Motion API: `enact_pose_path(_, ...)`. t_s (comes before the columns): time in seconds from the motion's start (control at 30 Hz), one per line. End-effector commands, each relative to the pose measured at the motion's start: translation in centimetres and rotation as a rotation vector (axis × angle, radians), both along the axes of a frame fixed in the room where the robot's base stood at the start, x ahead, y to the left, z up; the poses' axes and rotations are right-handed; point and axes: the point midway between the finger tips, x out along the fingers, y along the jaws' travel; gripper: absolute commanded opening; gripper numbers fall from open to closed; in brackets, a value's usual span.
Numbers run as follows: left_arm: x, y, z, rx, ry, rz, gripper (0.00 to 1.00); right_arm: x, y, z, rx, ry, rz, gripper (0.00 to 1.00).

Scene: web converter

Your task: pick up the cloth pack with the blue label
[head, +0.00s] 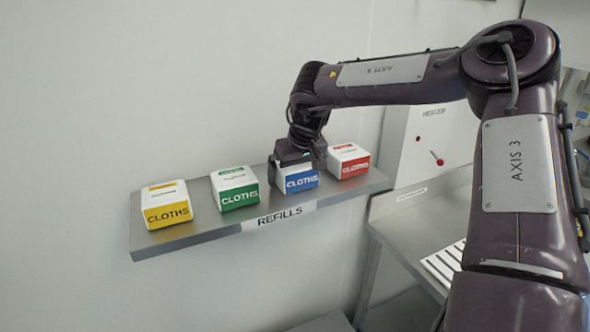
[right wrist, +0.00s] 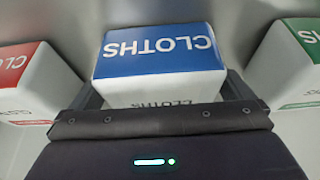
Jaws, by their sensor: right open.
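The cloth pack with the blue label (head: 297,180) stands on the metal shelf (head: 160,243), between the green and red packs. In the right wrist view the blue pack (right wrist: 160,55) shows upside down, directly in front of the gripper. My right gripper (head: 297,165) is over the blue pack, its fingers at the pack's sides. In the right wrist view the open right gripper (right wrist: 163,92) has one finger on each side of the pack's lower part. I cannot tell whether the fingers touch it. My left gripper is not in view.
A green pack (head: 236,190) and a yellow pack (head: 166,208) stand to the left on the shelf. A red pack (head: 348,163) stands close on the right. The wall is behind. A heater panel (head: 432,140) and a metal bench (head: 405,240) are to the right.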

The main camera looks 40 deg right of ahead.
Motion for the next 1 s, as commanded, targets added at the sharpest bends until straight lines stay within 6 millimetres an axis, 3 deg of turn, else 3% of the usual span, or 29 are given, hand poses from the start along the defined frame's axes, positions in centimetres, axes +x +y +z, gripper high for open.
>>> enact_pose_path(0.07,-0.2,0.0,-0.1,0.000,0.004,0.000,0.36,0.0,0.0,0.0,0.000,0.000,0.000,1.00)
enact_pose_path(0.4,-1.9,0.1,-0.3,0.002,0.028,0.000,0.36,0.0,0.0,0.0,0.000,0.000,0.001,0.56)
enact_pose_path(0.77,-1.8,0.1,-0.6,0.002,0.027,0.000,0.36,0.1,0.0,0.5,-0.001,-0.003,0.002,0.55)
enact_pose_path(1.0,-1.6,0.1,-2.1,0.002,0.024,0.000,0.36,0.2,0.0,3.6,-0.003,-0.007,0.002,0.55)
